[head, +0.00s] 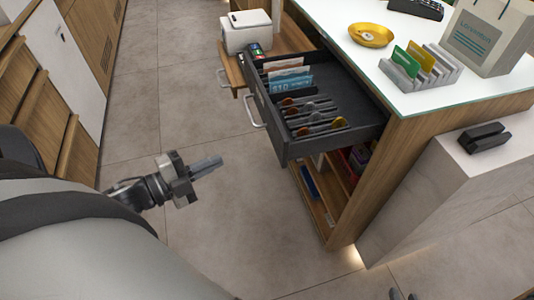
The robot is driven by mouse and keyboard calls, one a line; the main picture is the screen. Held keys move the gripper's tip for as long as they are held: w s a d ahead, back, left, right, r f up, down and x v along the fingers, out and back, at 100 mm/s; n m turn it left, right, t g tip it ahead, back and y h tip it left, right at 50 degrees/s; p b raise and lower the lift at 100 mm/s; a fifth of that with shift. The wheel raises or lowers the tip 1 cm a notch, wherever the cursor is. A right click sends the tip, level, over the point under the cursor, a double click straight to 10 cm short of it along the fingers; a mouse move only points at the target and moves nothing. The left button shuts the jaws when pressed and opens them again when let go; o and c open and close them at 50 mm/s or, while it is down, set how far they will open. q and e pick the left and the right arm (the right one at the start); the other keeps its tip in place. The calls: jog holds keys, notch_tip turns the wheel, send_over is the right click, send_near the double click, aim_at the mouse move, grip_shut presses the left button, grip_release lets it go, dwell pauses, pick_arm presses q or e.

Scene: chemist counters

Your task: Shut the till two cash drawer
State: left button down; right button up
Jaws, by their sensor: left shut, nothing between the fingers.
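The cash drawer (285,146) is dark grey and stands pulled out from under the white-topped counter, with a bar handle (254,112) on its front. Banknotes (289,79) stand in its back part and coins (312,114) lie in slots nearer me. My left gripper (208,167) is shut and empty, below and left of the drawer in the picture, apart from it. Two small dark tips at the bottom edge look like my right gripper (402,296), spread apart with nothing seen between them; the rest is cut off.
A second, wooden drawer (233,68) with a white printer (246,31) is out farther back. On the counter top (372,71) are a yellow dish (371,35), a card rack (422,68) and a paper bag (481,37). The floor (231,235) before the drawer is clear.

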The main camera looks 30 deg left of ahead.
pick_arm(q)
jog(key=s+a+r+m+g+h+b, duration=0.1)
jog(key=m+g+h, duration=0.1)
jog(key=m+h, duration=0.3)
jog(key=m, duration=0.3)
send_near(277, 142)
jog(key=p+x, duration=0.1)
jog(key=x, duration=0.4)
jog(key=shift+w+d, duration=0.1)
jog(key=shift+w, duration=0.3)
jog(key=shift+w+d+f, duration=0.15)
jog(key=shift+w+d, duration=0.2)
jog(key=shift+w, duration=0.05)
jog(key=shift+w+d, duration=0.1)
